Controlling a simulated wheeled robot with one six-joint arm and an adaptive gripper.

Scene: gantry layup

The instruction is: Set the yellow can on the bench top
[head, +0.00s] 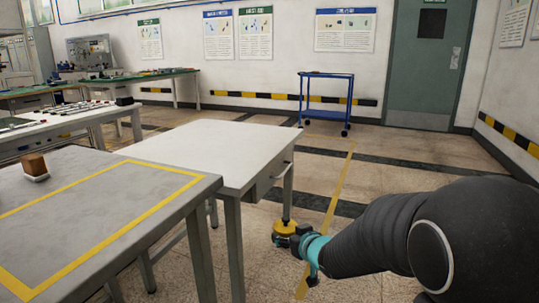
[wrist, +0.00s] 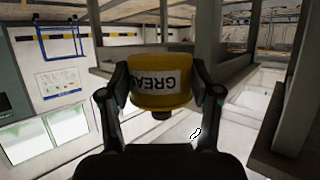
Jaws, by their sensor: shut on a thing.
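The yellow can (wrist: 160,95) carries a white label with dark lettering, and its text is upside down in the wrist view, as is the room. My gripper (wrist: 162,90) is shut on it, with one finger on each side. In the head view the can (head: 285,227) is small at the end of my arm, by the right side of the white bench and below its top. My gripper (head: 298,241) partly covers it there. Two tops are near: a bare white bench top (head: 205,148) and a grey bench top (head: 90,205) with a yellow taped outline.
A brown block in a light holder (head: 35,168) stands on the grey bench, left of the outline. The white bench has a drawer (head: 268,178) and legs close to my gripper. A blue cart (head: 327,100) stands by the back wall. Open floor (head: 400,165) lies to the right.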

